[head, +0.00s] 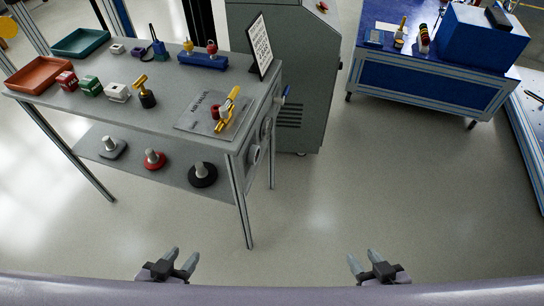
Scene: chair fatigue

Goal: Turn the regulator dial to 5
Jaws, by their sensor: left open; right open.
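A grey workbench (160,103) stands at the upper left. On its right end panel are round, dial-like parts, a nearer one (254,154) and a farther one (266,127), seen edge-on. I cannot tell which is the regulator dial, and no scale or number is legible. A brass valve (233,97) sits on a plate lettered "AIR VALVE" (200,112) on the bench top. My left gripper (184,255) and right gripper (362,256) are open and empty at the bottom, well apart from the bench.
A grey cabinet (300,60) stands behind the bench's right end. A blue bench (430,80) with a blue box (470,38) is at the upper right. Round-based parts, including a red one (153,160), rest on the lower shelf. The floor (350,180) between is clear.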

